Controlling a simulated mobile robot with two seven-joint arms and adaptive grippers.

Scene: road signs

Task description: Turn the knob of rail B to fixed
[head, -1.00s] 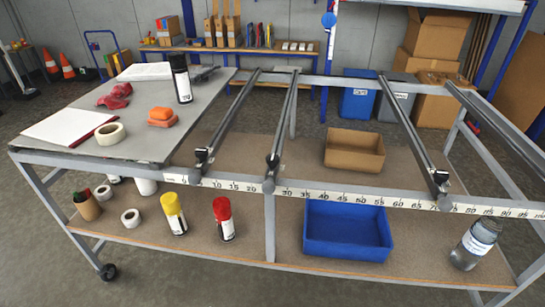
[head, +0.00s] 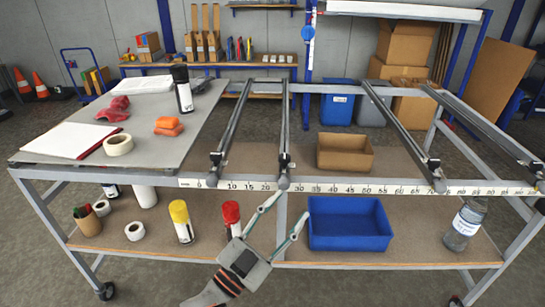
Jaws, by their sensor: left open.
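Several dark rails run front to back across the open frame, each with a dark clamp and a round grey end at the front bar. The leftmost rail (head: 233,120) ends near the low scale numbers. The second rail (head: 285,130) ends near 25. A third rail (head: 400,124) ends near 70, and a fourth rail (head: 484,125) is at the far right. I cannot read which is rail B or any knob setting. My left gripper (head: 290,207) is open and empty, its fingers spread below and right of the second rail's front end. My right gripper is out of view.
A numbered scale (head: 345,189) runs along the front bar. The grey tabletop (head: 70,169) is at left.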

